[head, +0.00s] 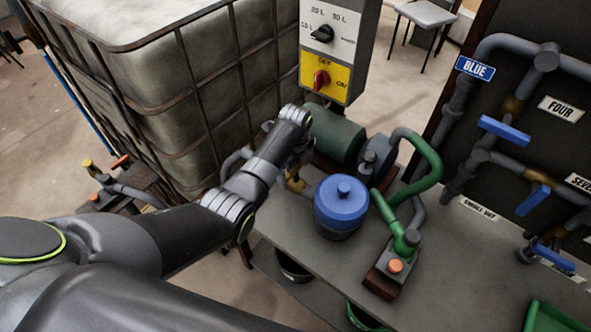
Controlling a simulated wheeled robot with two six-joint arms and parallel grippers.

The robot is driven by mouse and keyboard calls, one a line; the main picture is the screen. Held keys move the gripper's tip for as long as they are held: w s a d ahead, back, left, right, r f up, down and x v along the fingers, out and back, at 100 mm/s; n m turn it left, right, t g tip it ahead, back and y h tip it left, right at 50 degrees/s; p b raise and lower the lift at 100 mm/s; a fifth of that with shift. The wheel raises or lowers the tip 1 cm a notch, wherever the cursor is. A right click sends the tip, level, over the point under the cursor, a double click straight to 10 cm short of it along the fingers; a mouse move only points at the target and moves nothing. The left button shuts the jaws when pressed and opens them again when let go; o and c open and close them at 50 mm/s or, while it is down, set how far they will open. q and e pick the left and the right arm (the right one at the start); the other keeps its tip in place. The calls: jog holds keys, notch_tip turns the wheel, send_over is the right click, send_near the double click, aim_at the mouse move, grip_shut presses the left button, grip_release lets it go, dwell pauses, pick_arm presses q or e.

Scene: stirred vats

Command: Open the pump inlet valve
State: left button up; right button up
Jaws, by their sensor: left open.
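My left arm reaches in from the left, and its gripper (295,168) points down beside the pump, just left of the green pump motor (336,134). It is open, but its fingers are small and mostly hidden behind the wrist. A brass fitting (293,184), possibly the inlet valve, shows just under the gripper. I cannot see its handle or whether the fingers touch it. A grey pipe (233,160) comes toward it from the left, partly hidden by my arm. The grey pump head (377,157) joins a green hose (431,165). My right gripper is not in view.
A blue lidded pot (341,206) stands close right of the gripper on the grey bench (330,262). A control box (331,50) with a red switch hangs above. A large caged tank (145,85) stands behind my arm. Blue-handled valves (503,131) line the right panel.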

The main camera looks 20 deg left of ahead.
pick_arm(q)
jog(key=shift+f, duration=0.35)
jog(key=shift+c, duration=0.3)
jog(key=c, duration=0.6)
jog(key=shift+c, duration=0.2)
